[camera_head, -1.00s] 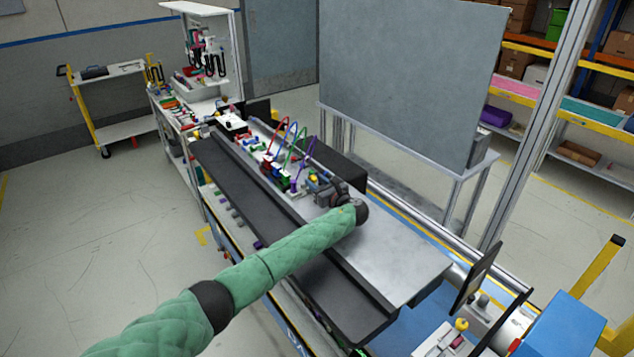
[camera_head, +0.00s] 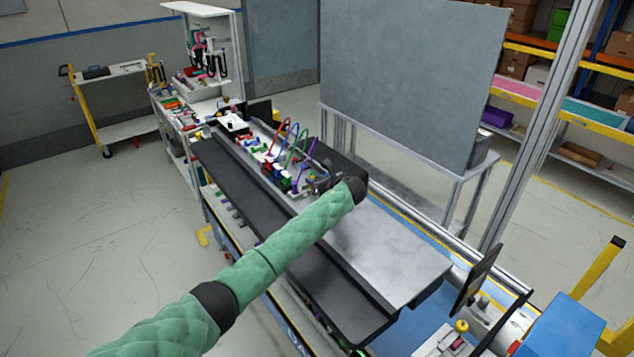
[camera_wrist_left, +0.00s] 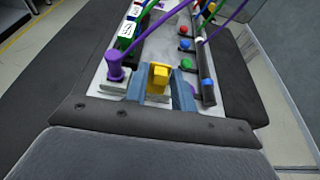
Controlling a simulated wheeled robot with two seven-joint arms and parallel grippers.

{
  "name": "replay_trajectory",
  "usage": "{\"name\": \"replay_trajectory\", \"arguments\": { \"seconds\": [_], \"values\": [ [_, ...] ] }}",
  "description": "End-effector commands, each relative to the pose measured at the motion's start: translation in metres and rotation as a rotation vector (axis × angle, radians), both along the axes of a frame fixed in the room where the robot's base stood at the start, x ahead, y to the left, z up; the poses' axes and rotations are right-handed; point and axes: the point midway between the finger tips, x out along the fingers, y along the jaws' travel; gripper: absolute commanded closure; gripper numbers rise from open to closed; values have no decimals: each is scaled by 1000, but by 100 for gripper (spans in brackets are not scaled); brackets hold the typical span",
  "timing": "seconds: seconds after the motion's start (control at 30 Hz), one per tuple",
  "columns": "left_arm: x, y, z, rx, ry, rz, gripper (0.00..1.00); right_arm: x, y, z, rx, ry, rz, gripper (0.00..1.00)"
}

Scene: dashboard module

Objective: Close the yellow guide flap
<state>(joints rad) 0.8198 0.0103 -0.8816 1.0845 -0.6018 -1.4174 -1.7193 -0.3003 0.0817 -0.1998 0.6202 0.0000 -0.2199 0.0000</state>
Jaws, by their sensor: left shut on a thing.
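The yellow guide flap (camera_wrist_left: 158,80) shows in the left wrist view as a small yellow block at the near end of the dashboard module (camera_wrist_left: 155,50). My left gripper (camera_wrist_left: 160,90) has one blue-grey finger on each side of it and is shut on it. In the head view my left gripper (camera_head: 322,184) is at the near right end of the module, with my green arm coming in from the lower left. The flap is too small or hidden there to make out. My right gripper is in neither view.
A purple plug (camera_wrist_left: 115,66) with a cable stands just left of the flap. Coloured buttons (camera_wrist_left: 186,46) and a dark tube (camera_wrist_left: 206,75) lie to its right. Looped cables (camera_head: 290,140) rise over the module. The metal bench top (camera_head: 385,250) right of the gripper is clear.

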Motion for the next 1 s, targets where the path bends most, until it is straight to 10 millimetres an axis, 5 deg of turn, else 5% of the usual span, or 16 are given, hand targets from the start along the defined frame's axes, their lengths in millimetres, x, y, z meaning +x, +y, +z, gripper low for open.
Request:
{"name": "replay_trajectory", "arguments": {
  "seconds": [1.0],
  "values": [
    [37,26,-6,-557,760,0,98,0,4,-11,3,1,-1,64]
  ]
}}
